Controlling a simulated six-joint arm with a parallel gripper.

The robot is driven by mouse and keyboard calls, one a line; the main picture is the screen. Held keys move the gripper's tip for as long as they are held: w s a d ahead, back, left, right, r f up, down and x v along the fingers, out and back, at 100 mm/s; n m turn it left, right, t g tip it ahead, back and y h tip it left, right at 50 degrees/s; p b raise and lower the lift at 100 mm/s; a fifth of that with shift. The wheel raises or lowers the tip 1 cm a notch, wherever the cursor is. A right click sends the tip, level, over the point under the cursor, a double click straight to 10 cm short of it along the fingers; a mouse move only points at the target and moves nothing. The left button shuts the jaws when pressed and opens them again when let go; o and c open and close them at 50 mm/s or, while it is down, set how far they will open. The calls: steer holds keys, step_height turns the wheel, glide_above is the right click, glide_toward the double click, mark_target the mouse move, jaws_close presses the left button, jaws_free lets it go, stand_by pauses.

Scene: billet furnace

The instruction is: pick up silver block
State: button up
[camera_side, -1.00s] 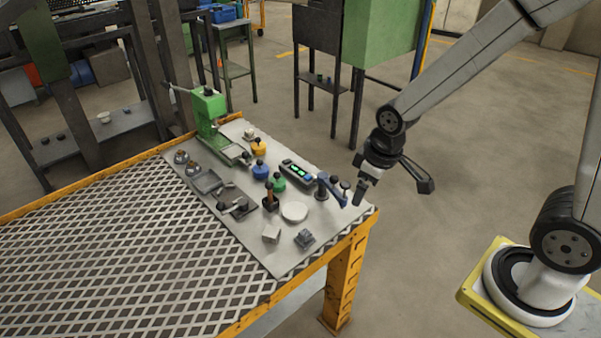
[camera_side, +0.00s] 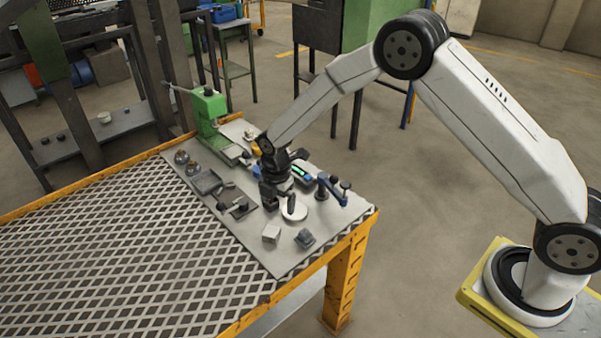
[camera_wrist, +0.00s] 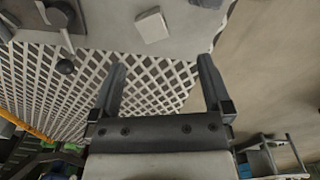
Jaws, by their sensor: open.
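The silver block (camera_side: 271,233), a small pale grey block, lies on the grey work plate near its front edge. It also shows in the wrist view (camera_wrist: 152,26) at top centre, beyond my fingertips and apart from them. My gripper (camera_side: 281,206) points down over the plate, behind the block in the side view, close to the white round disc (camera_side: 296,212). The gripper (camera_wrist: 161,63) is open and nothing is between its fingers. It hides part of the tools behind it.
A darker grey piece (camera_side: 305,238) sits right of the block. A blue-handled tool (camera_side: 333,190) stands further right and a dark clamp-like tool (camera_side: 238,208) left. A green press (camera_side: 209,110) stands at the back. The mesh tabletop (camera_side: 120,255) at left is clear.

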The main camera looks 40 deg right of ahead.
mark_target(271, 231)
steer(key=f+n, duration=0.1)
steer(key=w+a+f+n, duration=0.1)
steer(key=f+n, duration=0.1)
steer(key=shift+w+a+f, duration=0.1)
steer(key=shift+w+a, duration=0.2)
steer(key=shift+a, duration=0.1)
steer(key=shift+s+f, duration=0.15)
steer(key=shift+f, duration=3.75)
steer(key=shift+c, duration=0.2)
jaws_close()
